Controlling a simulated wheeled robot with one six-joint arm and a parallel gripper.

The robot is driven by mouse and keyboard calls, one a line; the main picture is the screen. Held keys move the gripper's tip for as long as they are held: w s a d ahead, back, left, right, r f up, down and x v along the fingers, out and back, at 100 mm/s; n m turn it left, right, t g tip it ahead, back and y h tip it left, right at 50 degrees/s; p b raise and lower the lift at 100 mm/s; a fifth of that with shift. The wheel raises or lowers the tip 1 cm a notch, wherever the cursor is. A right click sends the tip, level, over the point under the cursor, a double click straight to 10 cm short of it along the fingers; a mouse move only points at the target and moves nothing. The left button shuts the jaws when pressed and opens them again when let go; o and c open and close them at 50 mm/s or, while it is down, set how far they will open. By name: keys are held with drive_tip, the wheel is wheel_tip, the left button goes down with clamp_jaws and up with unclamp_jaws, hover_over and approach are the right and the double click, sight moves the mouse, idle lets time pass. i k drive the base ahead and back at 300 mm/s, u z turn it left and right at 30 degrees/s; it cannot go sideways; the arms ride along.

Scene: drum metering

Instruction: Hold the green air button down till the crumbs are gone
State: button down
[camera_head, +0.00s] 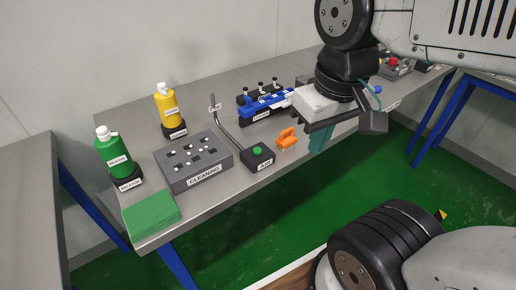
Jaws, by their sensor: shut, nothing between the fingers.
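The green air button (257,151) sits on top of a small black box (262,163) labelled AIR, near the front edge of the bench. It stands up and nothing touches it. A thin bent air tube (226,128) rises behind the box, with a small tag at its top. Left of the box is the grey block (206,178) labelled CLEANING, with dark pockets. Several white crumbs (201,145) show on its top. My gripper (320,143) is shut and empty, to the right of the button, apart from it and above the bench's front edge.
An orange brush (287,138) lies between the button box and my gripper. A blue fixture (264,105) stands behind. A green bottle (113,156), a yellow bottle (166,106) and a green pad (151,214) are at left. Space above the button is clear.

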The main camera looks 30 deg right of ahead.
sight(257, 150)
drive_tip(key=u, duration=1.3)
drive_tip(key=k, duration=0.7)
drive_tip(key=z, duration=1.25)
